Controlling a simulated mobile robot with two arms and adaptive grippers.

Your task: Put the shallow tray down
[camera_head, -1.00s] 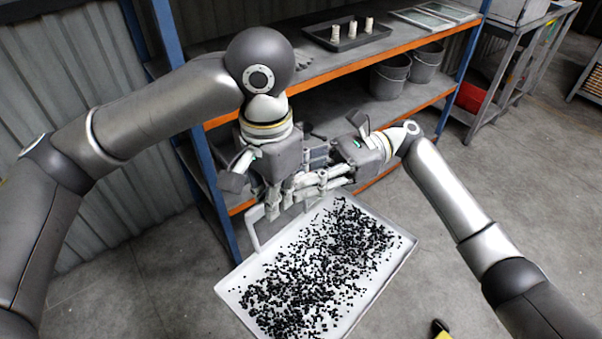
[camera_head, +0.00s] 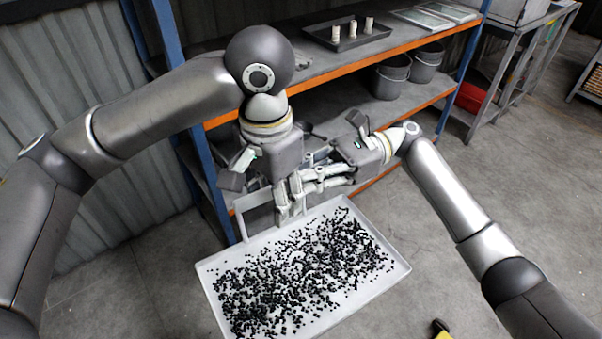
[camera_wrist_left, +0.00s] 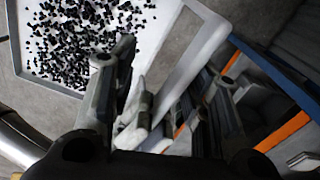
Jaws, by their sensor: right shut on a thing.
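The shallow tray (camera_head: 222,299) is white, with a raised frame-like handle (camera_head: 240,204) on its far side. It is covered with small black pellets (camera_head: 300,270) and hangs in front of the shelf, roughly level. My right gripper (camera_head: 303,183) is shut at the tray's handle side; its exact contact is hidden behind the left gripper's fingers. My left gripper (camera_head: 289,206) points down at the same side. In the left wrist view its fingers stand apart, with the white handle (camera_wrist_left: 190,65) showing between them; I cannot tell whether they touch it.
A shelf with orange edges (camera_head: 330,72) and a blue post (camera_head: 207,165) stands behind the grippers. Its top holds a dark tray with white pieces (camera_head: 350,36); grey buckets (camera_head: 391,78) stand below. A red bin (camera_head: 472,98) is farther right.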

